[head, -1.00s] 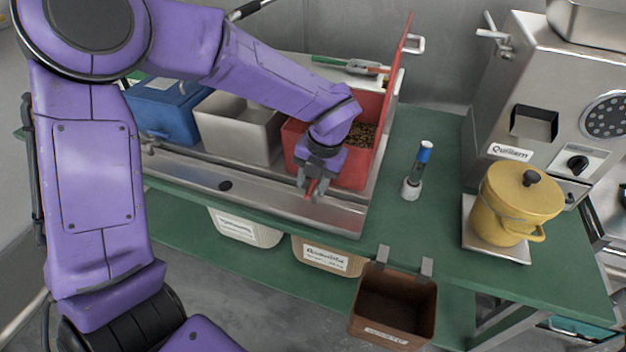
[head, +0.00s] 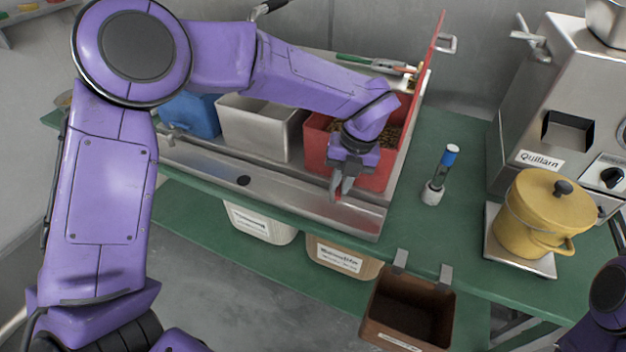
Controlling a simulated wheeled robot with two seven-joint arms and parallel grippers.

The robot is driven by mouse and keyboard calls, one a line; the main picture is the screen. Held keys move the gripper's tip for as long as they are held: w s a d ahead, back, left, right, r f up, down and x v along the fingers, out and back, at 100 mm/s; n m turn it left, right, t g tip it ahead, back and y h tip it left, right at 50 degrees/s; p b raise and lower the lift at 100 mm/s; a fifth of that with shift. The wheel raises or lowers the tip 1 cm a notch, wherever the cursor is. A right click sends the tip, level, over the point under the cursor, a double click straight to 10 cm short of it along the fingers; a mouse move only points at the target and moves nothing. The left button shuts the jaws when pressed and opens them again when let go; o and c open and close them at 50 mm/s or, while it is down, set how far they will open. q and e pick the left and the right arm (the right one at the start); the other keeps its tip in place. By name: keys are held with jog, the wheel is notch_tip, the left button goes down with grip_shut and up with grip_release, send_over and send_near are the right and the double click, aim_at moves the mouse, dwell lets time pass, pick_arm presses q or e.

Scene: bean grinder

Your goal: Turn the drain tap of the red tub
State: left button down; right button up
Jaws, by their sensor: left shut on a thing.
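The red tub (head: 317,152) sits at the right end of the steel tray, with brown beans inside and its red lid (head: 428,62) standing open at the right. My left gripper (head: 341,190) is low at the tub's front wall, pointing down. It is shut on the drain tap, and a small red piece of the tap (head: 337,196) shows by the fingertips. The fingers and wrist hide most of the tap, so its exact angle is unclear. My right gripper is out of view; only a purple part of my right arm shows at the lower right edge.
A pale steel tub (head: 255,128) and a blue tub (head: 192,115) stand left in the steel tray (head: 215,172). A small blue-capped vial (head: 440,172), a yellow pot (head: 535,218) and a grinder (head: 560,90) are to the right. A brown bin (head: 405,312) hangs at the front edge.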

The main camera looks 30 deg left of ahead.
pick_arm(q)
jog(key=shift+w+d+n+g+b, duration=0.15)
jog(key=shift+w+d+n+b, duration=0.2)
jog(key=shift+n, duration=0.5)
jog(key=shift+w+d+n+g+b, duration=0.15)
jog(key=shift+n+b, duration=0.25)
jog(key=shift+n, duration=0.4)
jog(key=shift+w+d+n+g+b, duration=0.1)
jog(key=shift+w+d+n+b, duration=0.25)
jog(key=shift+n, duration=0.5)
jog(key=shift+r, duration=0.1)
jog(key=c, duration=1.1)
grip_release()
jog(key=shift+s, duration=0.1)
jog(key=v, duration=1)
jog(key=shift+a+r, duration=0.15)
jog(key=shift+r, duration=0.1)
